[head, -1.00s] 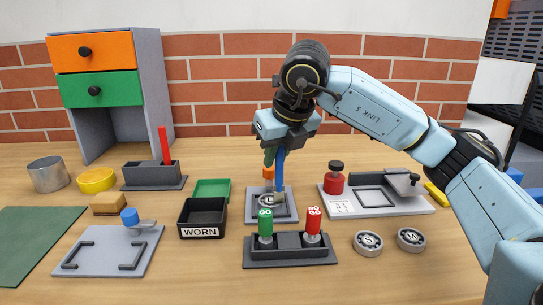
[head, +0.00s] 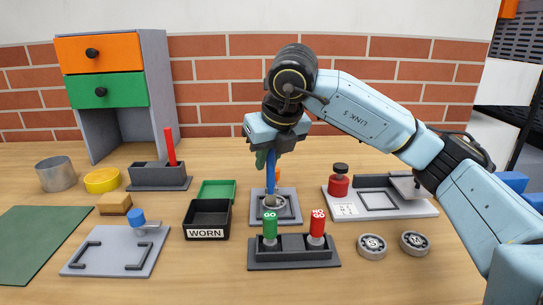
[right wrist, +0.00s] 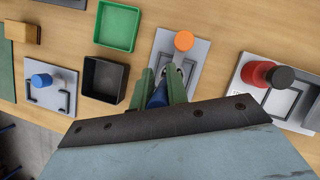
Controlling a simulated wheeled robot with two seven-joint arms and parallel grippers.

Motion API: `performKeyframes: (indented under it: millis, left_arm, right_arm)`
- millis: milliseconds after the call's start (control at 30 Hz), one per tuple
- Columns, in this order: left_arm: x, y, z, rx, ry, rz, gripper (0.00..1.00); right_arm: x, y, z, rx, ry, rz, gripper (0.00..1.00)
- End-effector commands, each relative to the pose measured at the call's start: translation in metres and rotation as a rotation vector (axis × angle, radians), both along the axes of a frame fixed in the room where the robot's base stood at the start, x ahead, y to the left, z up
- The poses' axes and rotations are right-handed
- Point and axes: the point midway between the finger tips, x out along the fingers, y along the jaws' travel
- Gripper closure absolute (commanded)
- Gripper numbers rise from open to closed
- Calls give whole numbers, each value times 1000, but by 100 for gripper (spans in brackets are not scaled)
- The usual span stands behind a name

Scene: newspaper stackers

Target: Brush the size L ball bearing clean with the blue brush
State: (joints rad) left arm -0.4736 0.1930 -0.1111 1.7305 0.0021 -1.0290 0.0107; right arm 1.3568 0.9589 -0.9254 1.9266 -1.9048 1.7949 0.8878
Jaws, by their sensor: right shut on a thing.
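My right gripper (head: 268,152) is shut on the blue brush (head: 271,172) and holds it upright, bristles down. The brush tip is at the left part of a steel ball bearing (head: 281,206), which sits in a grey fixture plate (head: 257,217). I cannot read this bearing's size mark, and the brush covers part of it. In the right wrist view the green fingers stand around the blue handle (right wrist: 157,97), with the fixture (right wrist: 205,50) just beyond. My left gripper is not in view.
The fixture has an orange knob (right wrist: 184,41). In front stands a gauge holder (head: 295,257) with green GO and red NO GO plugs. A black WORN bin (head: 207,218) is left, a grey tray (head: 398,205) right. Two loose bearings (head: 371,246) (head: 414,243) lie front right.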

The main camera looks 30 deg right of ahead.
Motion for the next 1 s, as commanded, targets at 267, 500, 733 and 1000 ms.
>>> performKeyframes:
  millis: [267,500,733,1000]
  left_arm:
    - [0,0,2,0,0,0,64]
    - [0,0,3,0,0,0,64]
    - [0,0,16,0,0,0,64]
    - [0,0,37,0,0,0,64]
  right_arm:
    - [5,8,-1,0,1,1,100]
    - [5,8,0,0,2,1,100]
    - [5,8,16,0,0,1,100]
    - [5,8,45,1,-1,0,100]
